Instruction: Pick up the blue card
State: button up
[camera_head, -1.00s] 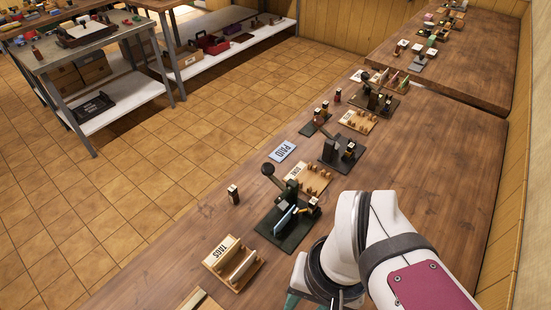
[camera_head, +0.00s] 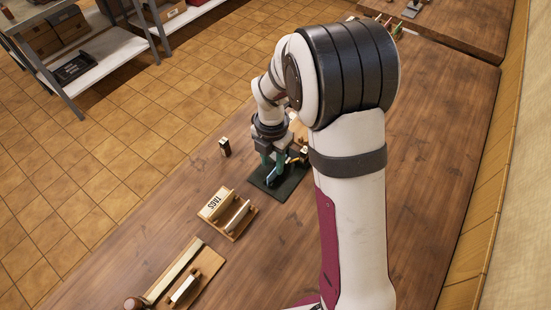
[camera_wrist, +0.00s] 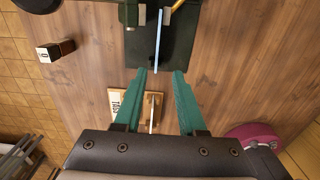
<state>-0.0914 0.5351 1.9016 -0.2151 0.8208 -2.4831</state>
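The blue card (camera_wrist: 159,38) stands on edge on the dark green base plate (camera_wrist: 180,55) of a press and shows as a thin light-blue strip in the wrist view. My gripper (camera_wrist: 160,71) has two teal fingers spread apart with nothing between them. The card's near end lies just past the fingertips, roughly in line with the gap. In the head view my gripper (camera_head: 271,167) is over the press plate (camera_head: 291,184), and a small blue bit of the card (camera_head: 271,181) shows by it. My arm hides much of the press.
A wooden rack marked TAGS (camera_head: 215,204) stands left of the plate, and another wooden holder (camera_head: 205,267) is nearer. A small dark block (camera_head: 224,147) stands near the table's left edge. A yellow bar (camera_wrist: 206,5) is right of the card.

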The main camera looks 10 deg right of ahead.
aim_at(273, 171)
jog(key=f, duration=0.4)
jog(key=w+f, duration=0.1)
jog(key=f, duration=0.2)
jog(key=shift+d+f, duration=0.1)
grip_shut()
